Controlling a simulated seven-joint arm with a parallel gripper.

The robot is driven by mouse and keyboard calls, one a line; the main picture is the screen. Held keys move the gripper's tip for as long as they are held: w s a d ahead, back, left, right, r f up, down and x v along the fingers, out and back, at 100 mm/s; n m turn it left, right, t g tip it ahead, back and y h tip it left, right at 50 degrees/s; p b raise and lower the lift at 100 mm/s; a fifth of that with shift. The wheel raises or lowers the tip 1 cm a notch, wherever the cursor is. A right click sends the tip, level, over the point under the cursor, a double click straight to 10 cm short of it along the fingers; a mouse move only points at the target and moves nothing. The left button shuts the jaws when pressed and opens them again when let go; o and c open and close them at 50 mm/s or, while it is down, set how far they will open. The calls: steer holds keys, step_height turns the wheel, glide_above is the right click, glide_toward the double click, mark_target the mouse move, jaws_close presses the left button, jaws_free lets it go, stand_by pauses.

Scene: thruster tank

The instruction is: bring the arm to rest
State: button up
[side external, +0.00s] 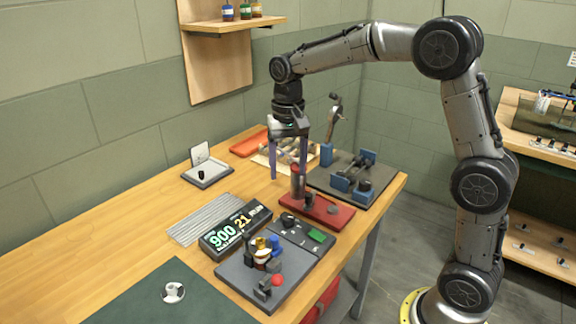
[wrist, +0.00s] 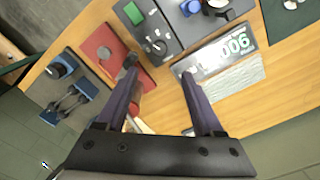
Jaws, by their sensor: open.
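My gripper (side external: 288,170) hangs from the arm with its fingers pointing down over the workbench (side external: 130,225). Its two purple-grey fingers are spread apart. In the side view the right finger overlaps the top of a dark red cylinder on a red plate (side external: 325,211); I cannot tell whether they touch. In the wrist view the gripper (wrist: 158,70) shows nothing held between its fingertips. The red plate (wrist: 98,47) lies left of the fingers there, and part of the cylinder shows behind the left finger. My arm arches up and over from the right.
A lit display (side external: 236,230), a panel with a green button (side external: 318,236) and a fixture with a red ball (side external: 277,280) stand in front. Blue clamps on a dark plate (side external: 380,190) stand right. A wall shelf (side external: 225,25) is behind. The bench's left side is mostly clear.

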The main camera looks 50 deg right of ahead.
steer(key=shift+r, duration=0.2)
steer(key=s+a+r+n+t, duration=0.2)
steer(key=s+a+r+t, duration=0.15)
steer(key=s+r, duration=0.75)
steer(key=s+f+n+t, duration=0.2)
steer(key=s+f+n, duration=0.3)
steer(key=s, duration=0.8)
step_height(320, 180, down, 4)
steer(key=shift+s+r+n, duration=0.25)
steer(key=shift+s+n, duration=0.15)
